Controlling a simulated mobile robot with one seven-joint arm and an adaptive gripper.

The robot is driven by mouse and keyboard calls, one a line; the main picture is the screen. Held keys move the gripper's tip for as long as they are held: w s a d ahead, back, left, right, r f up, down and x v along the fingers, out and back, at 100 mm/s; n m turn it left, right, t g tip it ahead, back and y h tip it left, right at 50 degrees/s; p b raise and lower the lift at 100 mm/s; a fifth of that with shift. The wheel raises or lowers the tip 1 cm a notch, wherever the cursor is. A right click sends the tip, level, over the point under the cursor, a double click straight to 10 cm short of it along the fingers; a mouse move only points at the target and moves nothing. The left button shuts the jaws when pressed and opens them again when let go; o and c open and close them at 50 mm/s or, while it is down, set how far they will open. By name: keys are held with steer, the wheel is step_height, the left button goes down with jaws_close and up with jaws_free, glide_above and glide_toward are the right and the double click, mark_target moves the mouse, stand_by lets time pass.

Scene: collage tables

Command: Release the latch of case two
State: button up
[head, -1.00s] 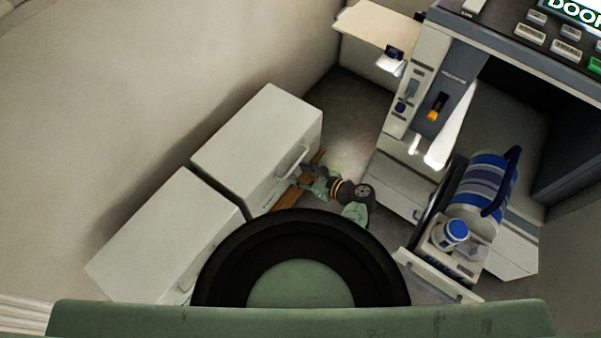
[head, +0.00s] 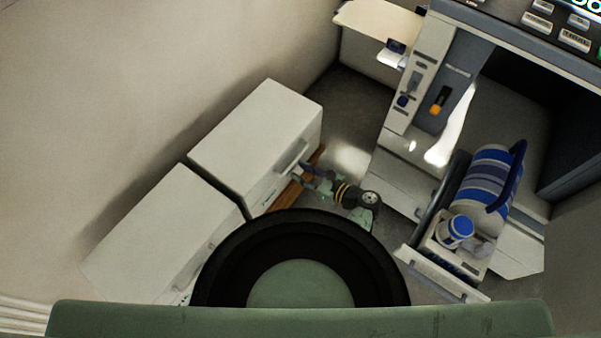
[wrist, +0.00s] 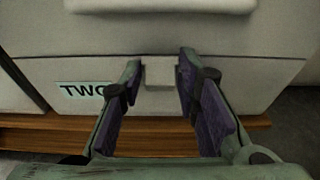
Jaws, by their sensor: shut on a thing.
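Case two (head: 255,130) is a pale box at the left middle of the head view, the farther of two. In the wrist view its front (wrist: 60,70) bears a "TWO" label (wrist: 85,90). A small pale latch (wrist: 160,74) sits on that front, below a wide handle (wrist: 160,5). My gripper (wrist: 161,72) is shut on the latch, one purple-padded finger on each side. In the head view my gripper (head: 306,172) is at the case's front, and its grip is too small to make out there.
A second pale case (head: 160,235) stands beside case two, nearer to me. A brown wooden base (wrist: 200,132) runs below the front.

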steer(key=t+y+b, duration=0.1)
steer(key=d+f+y+b, duration=0.1)
steer(key=b, duration=0.1)
steer(key=shift+s+f+t+y, duration=0.3)
steer(key=shift+s+t, duration=0.05)
steer(key=shift+t, duration=0.05)
steer(key=o, duration=1)
steer(key=v, duration=1.2)
